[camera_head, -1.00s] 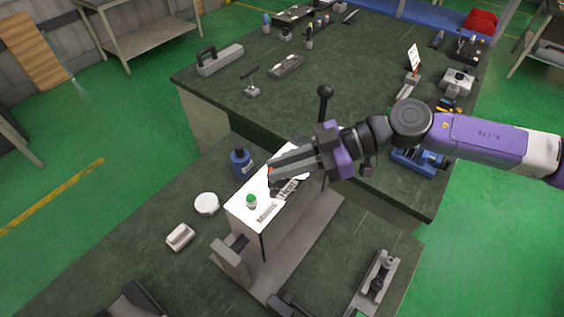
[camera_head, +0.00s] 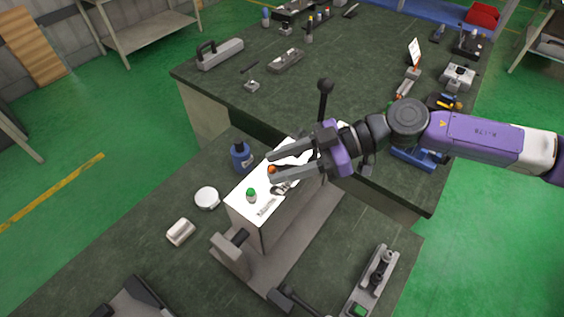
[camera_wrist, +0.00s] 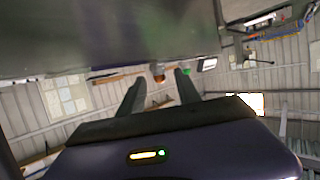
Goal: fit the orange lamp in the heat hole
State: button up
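The orange lamp (camera_head: 272,170) stands on the white top panel (camera_head: 240,203) of a grey box-like unit. My gripper (camera_head: 270,168) is open around it, with one finger on each side and gaps between. The heat hole itself is hidden at the lamp's base, so I cannot tell how deep the lamp sits. A green lamp (camera_head: 251,194) stands on the same panel, nearer its front left end.
A lever with a black knob (camera_head: 325,87) rises behind my gripper. Grey clamp parts (camera_head: 232,254) stand in front.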

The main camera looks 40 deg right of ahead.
jog(key=b+v, duration=0.2)
jog(key=v, duration=0.5)
jog(key=shift+d, duration=0.35)
jog(key=shift+s+r, duration=0.15)
